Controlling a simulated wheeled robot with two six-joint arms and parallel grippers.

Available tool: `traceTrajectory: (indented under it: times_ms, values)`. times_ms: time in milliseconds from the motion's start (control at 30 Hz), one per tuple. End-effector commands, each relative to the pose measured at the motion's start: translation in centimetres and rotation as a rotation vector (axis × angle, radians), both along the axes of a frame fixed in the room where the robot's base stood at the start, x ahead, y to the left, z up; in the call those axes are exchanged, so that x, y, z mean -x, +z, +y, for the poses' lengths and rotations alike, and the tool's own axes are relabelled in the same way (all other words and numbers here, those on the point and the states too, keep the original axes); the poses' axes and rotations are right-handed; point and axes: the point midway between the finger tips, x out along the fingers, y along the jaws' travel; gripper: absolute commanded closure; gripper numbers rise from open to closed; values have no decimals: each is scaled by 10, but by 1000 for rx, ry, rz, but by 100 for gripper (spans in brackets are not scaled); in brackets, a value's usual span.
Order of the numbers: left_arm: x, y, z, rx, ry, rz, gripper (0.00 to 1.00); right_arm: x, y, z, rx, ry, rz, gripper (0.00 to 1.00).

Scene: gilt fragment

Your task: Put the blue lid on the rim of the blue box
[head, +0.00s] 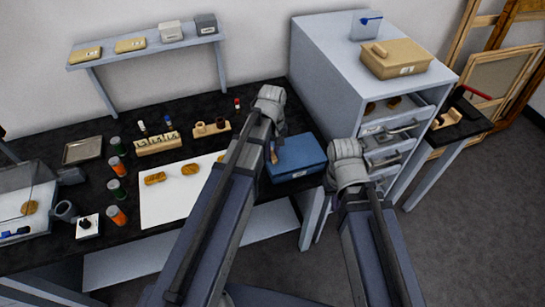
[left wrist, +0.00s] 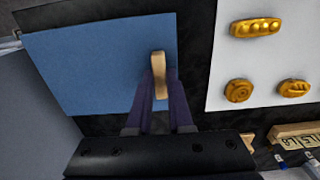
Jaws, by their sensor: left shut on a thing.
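The blue lid (left wrist: 95,65) is a flat blue rectangle with a tan handle (left wrist: 160,75). In the left wrist view my left gripper (left wrist: 159,88) is shut on that handle, near the lid's right side. In the head view the blue box (head: 300,173) stands at the right end of the black bench, with a white label on its front. The lid's blue top (head: 300,152) shows over it. I cannot tell whether the lid touches the rim or hovers just above it. The box's inside is hidden. My right arm is to the right, its gripper out of sight.
A grey drawer cabinet (head: 325,65) with open drawers stands right of the box, with a tan lidded box (head: 396,66) on top. A white sheet (head: 165,203) with gilt pieces lies to the left. Several jars and a labelled wooden block (head: 157,145) stand further left.

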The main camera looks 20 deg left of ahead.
Motion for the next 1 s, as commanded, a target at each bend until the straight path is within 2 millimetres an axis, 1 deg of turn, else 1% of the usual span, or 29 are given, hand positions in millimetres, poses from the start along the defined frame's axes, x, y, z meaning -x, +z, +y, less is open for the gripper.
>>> traceTrajectory:
  times_ms: [33,367,400,667,1000]
  values:
    - [0,-9,0,0,0,0,100,0,-9,0,0,0,0,100]
    - [0,-8,0,0,0,0,100,0,-8,0,0,0,0,100]
    - [0,-9,0,0,0,0,80,0,-9,0,0,0,0,100]
    - [0,-8,0,0,0,0,51,0,-8,0,0,0,0,100]
    - [0,-6,0,0,0,0,51,0,-6,0,0,0,0,100]
